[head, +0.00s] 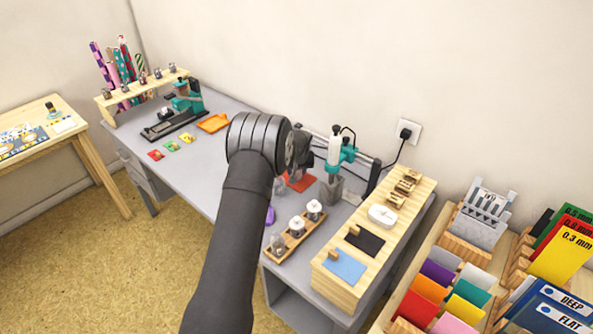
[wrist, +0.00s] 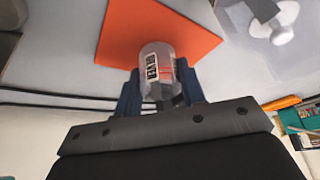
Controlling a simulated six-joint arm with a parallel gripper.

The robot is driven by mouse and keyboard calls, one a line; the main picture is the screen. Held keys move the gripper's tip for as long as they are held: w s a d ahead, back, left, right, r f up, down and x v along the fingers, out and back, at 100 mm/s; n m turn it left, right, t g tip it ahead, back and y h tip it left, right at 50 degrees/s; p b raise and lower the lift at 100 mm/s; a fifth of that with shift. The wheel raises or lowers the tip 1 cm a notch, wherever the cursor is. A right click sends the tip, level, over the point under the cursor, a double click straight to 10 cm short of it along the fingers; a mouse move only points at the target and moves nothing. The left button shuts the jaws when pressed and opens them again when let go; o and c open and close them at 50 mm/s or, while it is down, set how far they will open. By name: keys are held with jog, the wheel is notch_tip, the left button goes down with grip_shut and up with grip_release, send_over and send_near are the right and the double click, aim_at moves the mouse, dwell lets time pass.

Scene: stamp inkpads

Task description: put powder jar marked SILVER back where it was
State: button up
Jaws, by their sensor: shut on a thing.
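A clear jar (wrist: 160,62) with a pale label is between the two blue fingers of my gripper (wrist: 160,88) in the wrist view. The gripper is shut on it. The label's lettering is too small and skewed to read surely. An orange sheet (wrist: 125,28) lies behind the jar in that view; I cannot tell whether the jar touches it. In the head view my arm hides most of the gripper, and the orange sheet (head: 300,183) shows just past it. A wooden jar rack (head: 287,252) stands nearer, holding two white-lidded jars (head: 314,210) and a greyish clear item (head: 278,244).
A teal and white press-like tool (head: 337,150) stands right of my gripper. A long wooden block (head: 330,290) with black and blue pads is right of the rack. A teal machine (head: 185,98) and small coloured pads (head: 172,146) are at the left of the grey desk.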

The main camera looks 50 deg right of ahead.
jog(key=shift+f, duration=0.1)
jog(key=o, duration=1)
jog(key=v, duration=1.2)
jog(key=x, duration=1.1)
jog(key=shift+w+d+f, duration=0.1)
jog(key=shift+f, duration=0.15)
jog(key=shift+d, duration=0.1)
jog(key=shift+r, duration=1.25)
